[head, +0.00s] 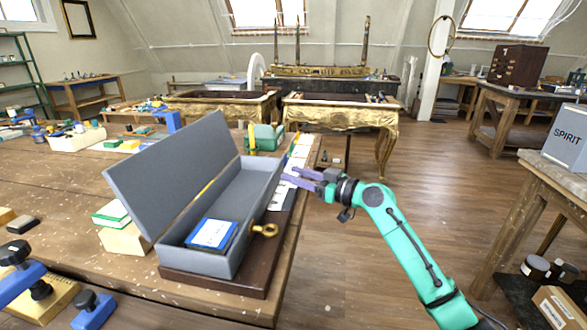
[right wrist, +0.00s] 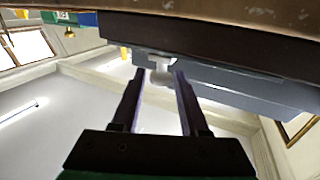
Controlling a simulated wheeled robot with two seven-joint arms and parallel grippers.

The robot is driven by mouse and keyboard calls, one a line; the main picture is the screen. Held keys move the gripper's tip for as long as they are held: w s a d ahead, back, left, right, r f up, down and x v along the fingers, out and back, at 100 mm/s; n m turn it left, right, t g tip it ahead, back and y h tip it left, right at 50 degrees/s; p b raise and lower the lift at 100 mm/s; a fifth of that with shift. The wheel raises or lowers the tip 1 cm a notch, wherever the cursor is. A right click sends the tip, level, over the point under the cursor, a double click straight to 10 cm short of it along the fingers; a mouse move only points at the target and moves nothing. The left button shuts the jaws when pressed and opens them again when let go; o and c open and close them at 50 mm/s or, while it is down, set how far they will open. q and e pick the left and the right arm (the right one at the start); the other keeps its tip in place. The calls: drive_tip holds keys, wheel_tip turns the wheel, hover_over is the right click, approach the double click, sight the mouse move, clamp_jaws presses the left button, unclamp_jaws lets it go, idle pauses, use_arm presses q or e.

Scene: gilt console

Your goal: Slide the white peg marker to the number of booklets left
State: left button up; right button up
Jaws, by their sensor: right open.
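A grey box (head: 262,190) stands on a dark brown board (head: 215,284) on the workbench, its lid (head: 180,165) open to the left. A blue and white booklet (head: 212,234) lies inside at the near end; I cannot tell whether others lie under it. My right gripper (head: 300,178) is open, with purple fingers pointing left at the box's right side. In the right wrist view, the white peg marker (right wrist: 160,72) is between the tips of the open fingers (right wrist: 158,80), not visibly clamped. I cannot make out the peg or numbers in the head view. My left gripper is not in view.
A brass key-like piece (head: 264,231) sticks out at the box's near right. A green-and-white stack (head: 112,213) is left of the box; blue clamps (head: 92,308) are at the near left. Open floor (head: 350,270) is right of the bench.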

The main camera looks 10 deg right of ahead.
drive_tip(key=shift+w+a, duration=0.35)
drive_tip(key=shift+c, duration=0.3)
clamp_jaws()
idle(1.0)
